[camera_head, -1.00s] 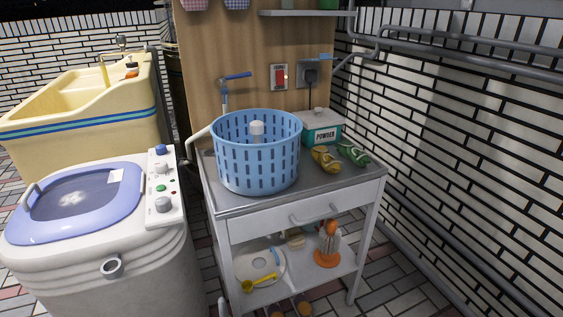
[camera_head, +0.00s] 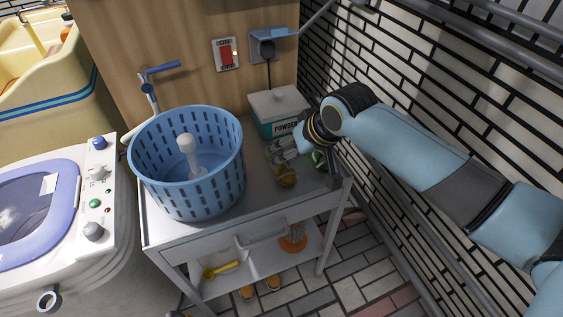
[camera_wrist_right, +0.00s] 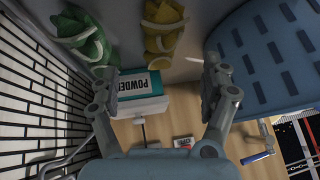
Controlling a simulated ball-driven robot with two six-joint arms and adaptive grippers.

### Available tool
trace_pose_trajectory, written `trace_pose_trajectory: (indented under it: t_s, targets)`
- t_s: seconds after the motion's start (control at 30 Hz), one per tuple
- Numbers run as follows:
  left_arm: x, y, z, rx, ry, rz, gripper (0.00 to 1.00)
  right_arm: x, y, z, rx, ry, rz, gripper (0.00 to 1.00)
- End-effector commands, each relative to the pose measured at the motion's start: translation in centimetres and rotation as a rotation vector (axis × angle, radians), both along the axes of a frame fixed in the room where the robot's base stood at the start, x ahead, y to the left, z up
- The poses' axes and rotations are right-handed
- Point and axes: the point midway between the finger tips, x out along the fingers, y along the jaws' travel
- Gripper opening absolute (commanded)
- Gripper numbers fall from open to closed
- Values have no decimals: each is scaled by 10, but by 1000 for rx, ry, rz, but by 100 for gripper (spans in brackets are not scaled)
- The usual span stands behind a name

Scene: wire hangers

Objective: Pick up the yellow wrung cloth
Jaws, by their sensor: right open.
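The yellow wrung cloth (camera_head: 285,177) lies twisted on the grey cart top, right of the blue basket. In the right wrist view the yellow cloth (camera_wrist_right: 162,28) shows at the top, beyond the space between the fingers, with pale bands across it. My right gripper (camera_head: 284,147) is over the right part of the cart top, close to the cloth. Its two fingers are apart and empty in the right wrist view (camera_wrist_right: 160,72). Nothing shows it touching the cloth. My left gripper is not in view.
A blue slotted basket (camera_head: 190,170) stands left of the cloth. A green cloth (camera_head: 320,160) lies to its right, partly behind my arm. A powder box (camera_head: 278,112) stands behind, near the wall. A washing machine (camera_head: 100,190) is at the left.

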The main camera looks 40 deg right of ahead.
Motion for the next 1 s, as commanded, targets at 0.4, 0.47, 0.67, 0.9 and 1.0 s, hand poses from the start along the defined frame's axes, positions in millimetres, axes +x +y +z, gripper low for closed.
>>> trace_pose_trajectory:
  t_s: [0.4, 0.47, 0.67, 0.9, 1.0]
  targets:
    - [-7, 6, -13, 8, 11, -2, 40, 25, 2, -47, -1, 1, 0, 81]
    - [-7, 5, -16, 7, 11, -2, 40, 31, 2, -55, -1, -1, 1, 81]
    - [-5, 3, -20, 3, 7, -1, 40, 39, 2, -69, -3, -1, 2, 81]
    - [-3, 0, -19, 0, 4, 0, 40, 39, 2, -69, -3, -1, 2, 74]
    - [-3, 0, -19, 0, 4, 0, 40, 39, 2, -69, -3, -1, 2, 61]
